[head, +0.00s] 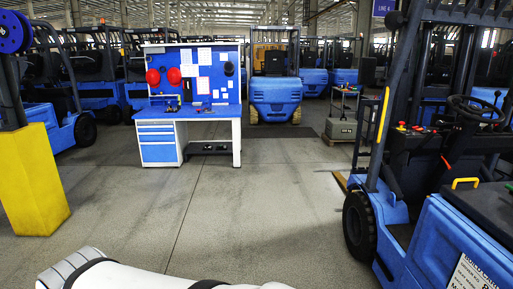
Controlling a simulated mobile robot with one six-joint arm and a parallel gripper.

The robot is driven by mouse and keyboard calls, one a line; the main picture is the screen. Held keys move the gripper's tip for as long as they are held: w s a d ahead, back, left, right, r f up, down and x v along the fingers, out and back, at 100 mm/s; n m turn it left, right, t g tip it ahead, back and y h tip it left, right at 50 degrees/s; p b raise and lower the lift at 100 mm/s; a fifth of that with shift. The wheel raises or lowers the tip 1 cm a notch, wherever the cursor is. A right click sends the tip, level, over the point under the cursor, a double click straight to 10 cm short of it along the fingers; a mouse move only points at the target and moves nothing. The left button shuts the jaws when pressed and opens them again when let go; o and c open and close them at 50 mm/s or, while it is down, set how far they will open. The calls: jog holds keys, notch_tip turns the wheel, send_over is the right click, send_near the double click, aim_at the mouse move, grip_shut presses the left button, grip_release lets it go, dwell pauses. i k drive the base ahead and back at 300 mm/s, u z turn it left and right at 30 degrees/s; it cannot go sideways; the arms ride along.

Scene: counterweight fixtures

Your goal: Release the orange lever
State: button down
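A small orange lever-like piece (446,163) shows on the blue forklift (455,240) at the right, below the steering wheel. It looks slanted and too small to tell its exact setting. I cannot tell for certain that it is the task's lever. My white arm lies across the bottom edge of the head view, well apart from the forklift. My gripper is out of view, so nothing shows of whether it holds anything.
A yellow post (33,180) with a blue disc (13,32) stands at the left. A blue workbench (158,143) with a pegboard stands at the back. More blue forklifts (275,92) are parked behind. The grey floor (260,190) between them is clear.

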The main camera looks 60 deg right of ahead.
aim_at(440, 155)
jog(key=z, duration=3.45)
jog(key=i, duration=1.65)
